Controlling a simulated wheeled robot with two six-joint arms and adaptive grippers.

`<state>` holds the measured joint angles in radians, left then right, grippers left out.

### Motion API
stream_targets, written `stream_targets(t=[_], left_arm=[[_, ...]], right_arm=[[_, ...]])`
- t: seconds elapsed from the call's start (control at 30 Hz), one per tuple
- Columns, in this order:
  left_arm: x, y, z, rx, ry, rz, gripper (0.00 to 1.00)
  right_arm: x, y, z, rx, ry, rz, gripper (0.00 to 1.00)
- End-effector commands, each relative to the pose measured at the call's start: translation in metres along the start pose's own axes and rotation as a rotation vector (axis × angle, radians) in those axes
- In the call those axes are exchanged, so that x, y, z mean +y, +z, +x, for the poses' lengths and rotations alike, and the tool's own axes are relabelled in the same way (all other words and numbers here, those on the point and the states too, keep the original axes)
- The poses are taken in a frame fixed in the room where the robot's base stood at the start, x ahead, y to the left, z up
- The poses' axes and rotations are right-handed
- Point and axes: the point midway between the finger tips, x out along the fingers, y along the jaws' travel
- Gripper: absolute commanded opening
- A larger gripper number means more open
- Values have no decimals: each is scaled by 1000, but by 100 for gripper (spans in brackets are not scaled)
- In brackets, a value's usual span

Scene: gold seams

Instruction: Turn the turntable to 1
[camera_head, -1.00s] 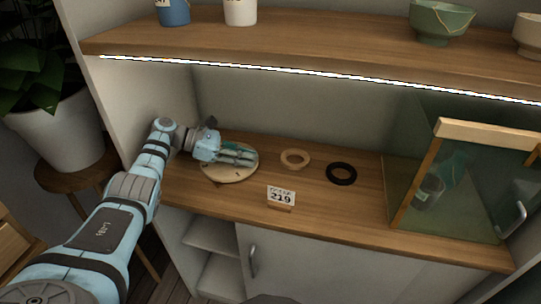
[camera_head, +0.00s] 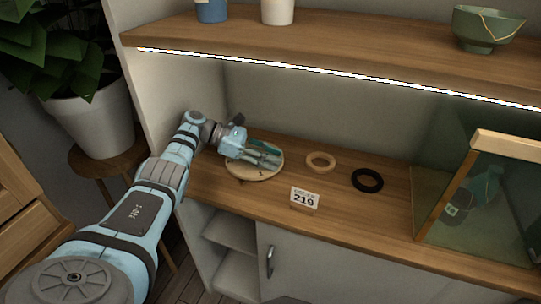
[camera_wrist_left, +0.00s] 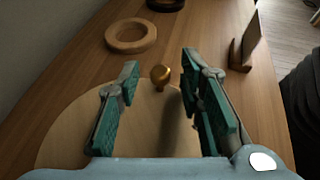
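The turntable is a round pale wooden disc (camera_head: 245,174) at the left end of the cabinet top, and it fills the lower part of the left wrist view (camera_wrist_left: 60,140). My left gripper (camera_head: 272,158) is low over the disc. In the left wrist view its teal-padded fingers (camera_wrist_left: 160,64) are spread apart, with the knob showing in the gap and touching neither finger. No number on the disc is legible. My right gripper is not in view.
A tan ring (camera_head: 320,162) and a black ring (camera_head: 367,180) lie right of the disc. A card reading 219 (camera_head: 305,198) stands near the front edge. A glass case (camera_head: 470,200) stands at the right. A shelf (camera_head: 330,55) overhangs the cabinet top.

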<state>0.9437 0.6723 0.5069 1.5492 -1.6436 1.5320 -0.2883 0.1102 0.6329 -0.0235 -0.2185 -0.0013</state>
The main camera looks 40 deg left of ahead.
Motion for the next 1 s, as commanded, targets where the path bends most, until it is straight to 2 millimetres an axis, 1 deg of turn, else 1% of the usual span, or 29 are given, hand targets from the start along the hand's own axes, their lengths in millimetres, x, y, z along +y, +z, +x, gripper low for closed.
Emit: stream_targets(t=[0.07,0.17,0.4,0.5,0.6,0.8,0.87,0.93,0.97,1.0], left_arm=[[0,3,-1,-1,0,1,34],[0,14,-7,0,2,4,34],[0,70,-30,0,4,3,34],[0,85,-37,-1,2,2,34],[0,91,-39,0,2,0,34],[0,92,-40,0,2,-1,34],[-1,92,-40,1,1,-3,24],[-3,91,-40,9,-7,-18,13],[-5,89,-38,15,-15,-31,8],[-10,88,-36,25,-32,-51,2]], right_arm=[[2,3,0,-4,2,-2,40],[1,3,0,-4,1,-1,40],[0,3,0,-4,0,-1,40],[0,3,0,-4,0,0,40],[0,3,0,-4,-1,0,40],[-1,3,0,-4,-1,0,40],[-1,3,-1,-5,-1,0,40],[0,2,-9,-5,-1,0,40],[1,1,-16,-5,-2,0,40],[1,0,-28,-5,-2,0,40]])
